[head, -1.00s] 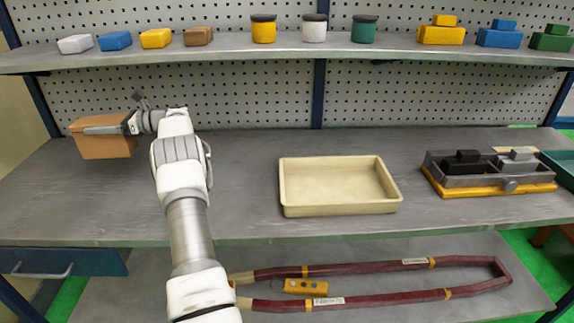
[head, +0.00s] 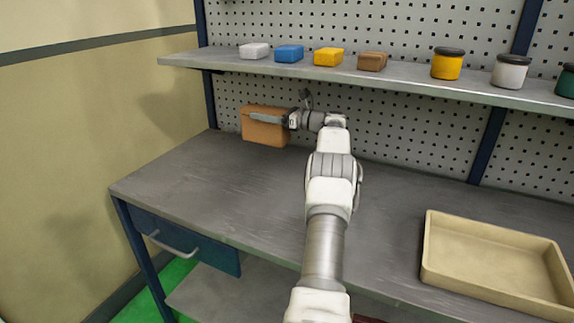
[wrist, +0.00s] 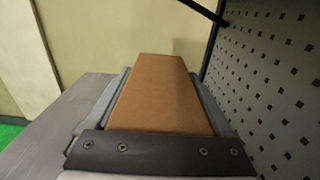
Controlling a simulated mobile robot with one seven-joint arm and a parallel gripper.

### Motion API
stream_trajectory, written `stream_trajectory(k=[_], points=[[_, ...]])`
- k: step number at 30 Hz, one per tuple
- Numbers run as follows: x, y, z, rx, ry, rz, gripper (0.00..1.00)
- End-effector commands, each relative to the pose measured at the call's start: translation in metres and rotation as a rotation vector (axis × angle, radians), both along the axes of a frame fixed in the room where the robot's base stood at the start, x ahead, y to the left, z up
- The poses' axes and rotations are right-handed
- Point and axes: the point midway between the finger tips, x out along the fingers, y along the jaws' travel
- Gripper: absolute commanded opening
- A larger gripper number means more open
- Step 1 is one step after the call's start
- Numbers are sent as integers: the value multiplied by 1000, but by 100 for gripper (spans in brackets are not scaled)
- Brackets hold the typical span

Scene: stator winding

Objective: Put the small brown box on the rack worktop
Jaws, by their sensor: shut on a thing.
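My gripper (head: 266,119) is shut on a brown box (head: 265,134) at the back left of the grey rack worktop (head: 220,185). In the wrist view the box (wrist: 160,95) lies lengthwise between the two grey fingers, its top face showing. In the head view one finger runs along the near side of the box; the far finger is hidden. The box looks level, close to the pegboard. I cannot tell whether its underside touches the worktop.
A shelf (head: 400,81) above holds several small coloured blocks, including a brown one (head: 372,61), and lidded jars. A beige tray (head: 432,270) stands on the worktop at right. A pegboard (head: 410,130) closes the back. The front left of the worktop is clear.

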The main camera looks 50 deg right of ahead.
Motion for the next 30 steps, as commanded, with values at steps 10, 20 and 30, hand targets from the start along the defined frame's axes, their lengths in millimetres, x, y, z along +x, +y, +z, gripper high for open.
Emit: stream_trajectory(k=[10, 20, 30], points=[[-19, 20, -16, 1, -1, 1, 0], [-44, 45, -38, 2, -2, 0, 0], [-73, 74, -62, 1, -2, 0, 0]])
